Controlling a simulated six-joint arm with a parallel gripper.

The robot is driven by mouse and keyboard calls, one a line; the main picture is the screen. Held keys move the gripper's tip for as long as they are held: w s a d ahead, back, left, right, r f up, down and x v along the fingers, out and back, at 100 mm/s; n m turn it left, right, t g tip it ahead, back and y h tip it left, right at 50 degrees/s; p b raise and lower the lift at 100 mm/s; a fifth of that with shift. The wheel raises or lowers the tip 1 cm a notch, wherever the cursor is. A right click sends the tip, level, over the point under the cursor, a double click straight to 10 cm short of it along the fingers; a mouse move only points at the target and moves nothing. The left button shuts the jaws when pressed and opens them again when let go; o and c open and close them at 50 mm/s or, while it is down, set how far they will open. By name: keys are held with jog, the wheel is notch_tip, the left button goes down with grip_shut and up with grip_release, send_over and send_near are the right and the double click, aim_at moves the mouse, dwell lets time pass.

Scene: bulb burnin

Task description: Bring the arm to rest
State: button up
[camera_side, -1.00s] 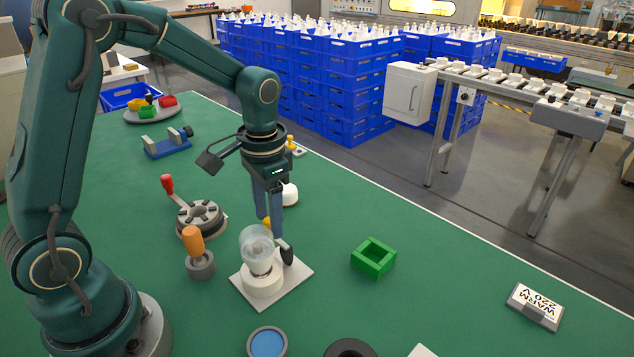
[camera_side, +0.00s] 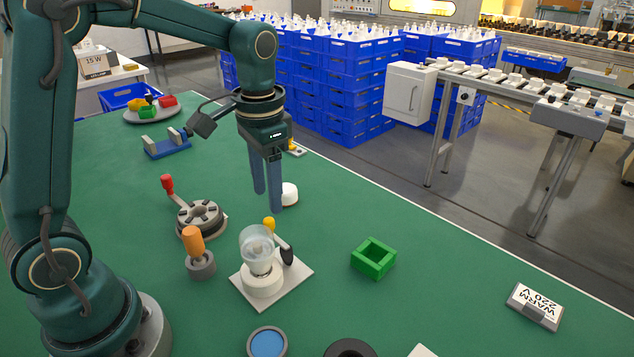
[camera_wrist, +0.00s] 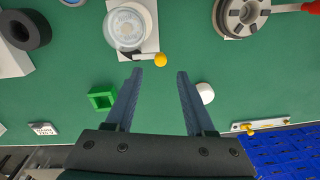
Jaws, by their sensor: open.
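My gripper (camera_side: 268,203) hangs above the green bench top (camera_side: 330,305), pointing down. Its two blue-grey fingers are apart and empty, and the wrist view also shows the open gripper (camera_wrist: 160,72) with only bench between the fingertips. In the side view it is behind a clear bulb (camera_side: 257,249) standing upright in a white socket on a square plate (camera_side: 298,270). A white rounded object (camera_side: 290,193) is just beyond the fingers.
A round grey fixture with a red lever (camera_side: 200,215), an orange-handled tool (camera_side: 195,245) and a green square frame (camera_side: 373,258) stand nearby. A blue vise-like fixture (camera_side: 167,143) is further back. A "WARM 220 V" sign (camera_side: 535,304) lies right. Blue crates (camera_side: 340,90) stand beyond the bench.

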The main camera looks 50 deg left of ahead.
jog(key=s+d+r+t, duration=0.2)
jog(key=s, duration=0.4)
jog(key=s+d+r+n+t, duration=0.1)
jog(key=s+d+t, duration=0.1)
jog(key=s, duration=0.4)
jog(key=shift+d+r+n+t+h, duration=0.2)
jog(key=shift+r+n+t+h, duration=0.15)
jog(key=shift+t, duration=0.35)
